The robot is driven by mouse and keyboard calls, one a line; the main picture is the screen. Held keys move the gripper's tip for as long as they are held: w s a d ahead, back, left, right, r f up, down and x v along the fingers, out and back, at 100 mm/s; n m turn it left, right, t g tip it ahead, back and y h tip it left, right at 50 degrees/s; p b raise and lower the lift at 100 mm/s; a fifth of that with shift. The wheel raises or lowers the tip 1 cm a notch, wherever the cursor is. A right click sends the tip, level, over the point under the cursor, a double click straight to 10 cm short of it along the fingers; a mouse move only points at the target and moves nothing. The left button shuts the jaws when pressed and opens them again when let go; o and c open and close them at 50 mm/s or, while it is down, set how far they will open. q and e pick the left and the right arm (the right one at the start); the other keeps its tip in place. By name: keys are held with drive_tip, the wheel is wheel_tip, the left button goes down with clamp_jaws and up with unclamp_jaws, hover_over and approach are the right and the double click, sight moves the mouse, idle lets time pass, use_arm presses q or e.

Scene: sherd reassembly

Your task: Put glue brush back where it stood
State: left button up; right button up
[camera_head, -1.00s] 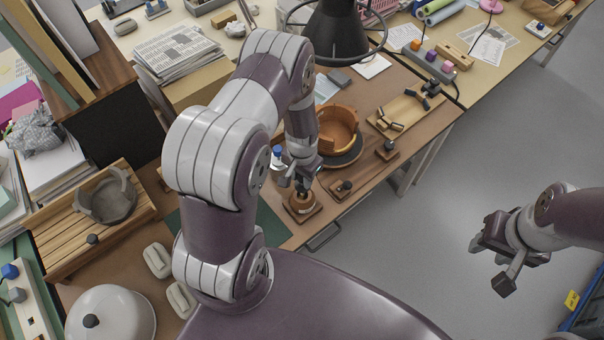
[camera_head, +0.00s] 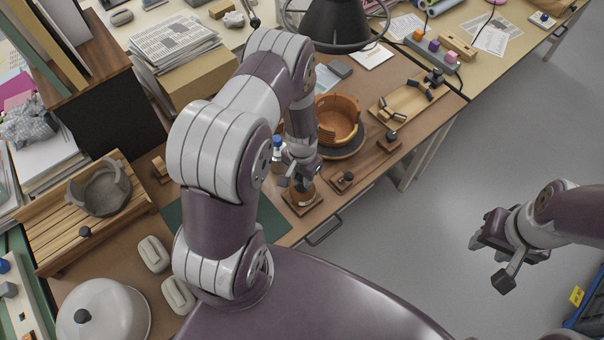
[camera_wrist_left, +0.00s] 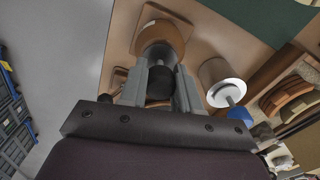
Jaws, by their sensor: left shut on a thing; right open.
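My left gripper (camera_head: 304,183) is shut on the glue brush, whose dark handle (camera_wrist_left: 160,85) shows between the fingers in the left wrist view. The gripper points down over a small round orange-brown pot (camera_head: 302,197) on a square wooden base (camera_head: 300,208). In the left wrist view the pot (camera_wrist_left: 163,35) lies just beyond the fingertips, in line with the brush. The brush's lower end is hidden, so I cannot tell how deep it sits. My right gripper (camera_head: 492,262) is open and empty, above the floor at the right.
A reassembled orange bowl (camera_head: 338,118) sits behind on a dark round stand. A small wooden block with a dark knob (camera_head: 342,181) is right of the pot. A green mat (camera_head: 262,222) lies left.

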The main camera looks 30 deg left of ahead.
use_arm(q)
drive_tip(key=shift+f, duration=0.3)
idle(0.6)
drive_tip(key=o, duration=0.9)
drive_tip(key=shift+r, duration=0.1)
wheel_tip(320, 180, up, 13)
drive_tip(key=shift+f+b, duration=0.2)
drive_tip(key=shift+b, duration=0.8)
